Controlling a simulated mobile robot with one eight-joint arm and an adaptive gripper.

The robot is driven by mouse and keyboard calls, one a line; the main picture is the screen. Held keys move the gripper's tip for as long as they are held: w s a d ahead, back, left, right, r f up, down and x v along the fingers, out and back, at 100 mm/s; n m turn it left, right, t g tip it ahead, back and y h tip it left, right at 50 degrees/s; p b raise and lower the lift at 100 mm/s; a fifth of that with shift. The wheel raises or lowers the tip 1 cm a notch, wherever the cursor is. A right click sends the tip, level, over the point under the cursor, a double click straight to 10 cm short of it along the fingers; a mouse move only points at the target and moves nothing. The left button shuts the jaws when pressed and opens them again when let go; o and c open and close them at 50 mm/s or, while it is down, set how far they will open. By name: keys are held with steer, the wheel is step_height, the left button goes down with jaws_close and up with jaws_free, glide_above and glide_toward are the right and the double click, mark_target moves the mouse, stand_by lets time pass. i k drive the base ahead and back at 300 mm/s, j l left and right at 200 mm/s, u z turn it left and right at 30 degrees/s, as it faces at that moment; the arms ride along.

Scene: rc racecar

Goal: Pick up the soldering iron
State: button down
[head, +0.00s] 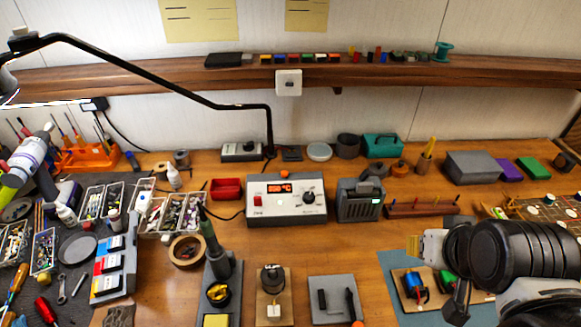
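The soldering iron (207,232) has a dark green handle and stands tilted in its grey stand (222,268), left of the front middle of the bench. Its tip is hidden inside the stand. A yellow coil and a yellow sponge sit at the stand's front. My gripper (436,275) is at the lower right, well to the right of the iron and apart from it. Its two fingers look spread, with nothing seen held between them. The soldering station (287,203) with a red display stands behind and right of the iron.
A tape roll (187,251) and parts trays lie left of the iron. A small wooden-based fixture (273,295) and a grey plate (338,300) stand to its right. A black lamp arm (180,85) crosses above the bench. Bare wood shows right of the plate.

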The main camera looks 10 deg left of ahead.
mark_target(214, 249)
steer(key=u, duration=1.6)
